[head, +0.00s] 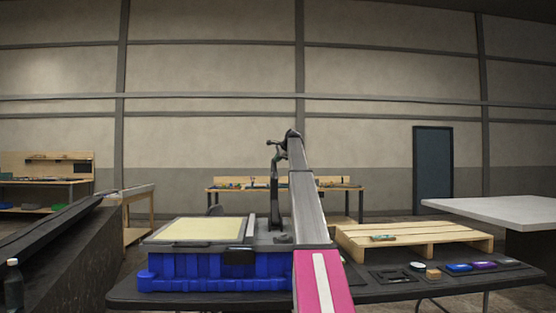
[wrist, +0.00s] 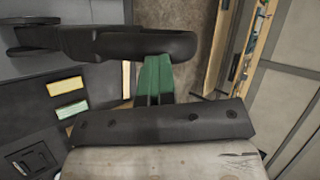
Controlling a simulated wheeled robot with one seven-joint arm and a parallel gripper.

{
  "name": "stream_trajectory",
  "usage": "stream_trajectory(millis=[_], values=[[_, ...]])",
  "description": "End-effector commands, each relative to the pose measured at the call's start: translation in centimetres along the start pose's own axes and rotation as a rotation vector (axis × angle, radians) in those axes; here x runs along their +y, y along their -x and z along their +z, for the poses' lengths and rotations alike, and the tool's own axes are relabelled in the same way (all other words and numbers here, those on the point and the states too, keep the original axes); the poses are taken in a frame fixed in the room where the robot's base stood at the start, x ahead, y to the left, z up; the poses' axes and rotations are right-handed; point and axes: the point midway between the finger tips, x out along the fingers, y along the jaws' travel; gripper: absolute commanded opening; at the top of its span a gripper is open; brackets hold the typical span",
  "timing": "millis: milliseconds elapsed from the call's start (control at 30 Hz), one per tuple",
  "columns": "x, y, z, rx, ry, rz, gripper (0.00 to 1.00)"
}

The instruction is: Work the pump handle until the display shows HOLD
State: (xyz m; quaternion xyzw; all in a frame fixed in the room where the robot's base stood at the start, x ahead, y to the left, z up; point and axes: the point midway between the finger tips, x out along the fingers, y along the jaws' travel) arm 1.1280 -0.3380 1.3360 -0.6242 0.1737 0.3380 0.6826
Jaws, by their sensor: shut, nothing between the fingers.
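The dark pump handle (head: 275,195) stands about upright on the table, left of my arm in the head view. In the wrist view the handle (wrist: 130,45) runs across the top as a thick black bar with a rounded end. My gripper (wrist: 154,66) is shut and empty. Its green fingers reach up to the bar near the rounded end, and their tips meet or pass behind its edge; I cannot tell if they touch. In the head view the gripper is small beside the handle's upper part. I can read no display text in either view.
A blue crate (head: 205,270) and a pale yellow panel (head: 200,229) are left of the handle. A wooden pallet (head: 415,235) and small coloured items (head: 458,267) lie right of my arm. Yellow (wrist: 68,87) and green (wrist: 72,110) labels show on a dark surface in the wrist view.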

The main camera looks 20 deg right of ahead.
Motion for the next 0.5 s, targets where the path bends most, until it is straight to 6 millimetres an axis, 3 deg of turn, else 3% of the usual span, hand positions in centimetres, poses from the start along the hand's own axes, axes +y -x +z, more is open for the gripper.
stream_trajectory(millis=[33, 500], values=[[-0.77, -0.82, -0.53, 0.008, -0.001, -0.011, 0.00], [-0.81, -0.80, -0.65, 0.008, -0.001, -0.007, 0.00]])
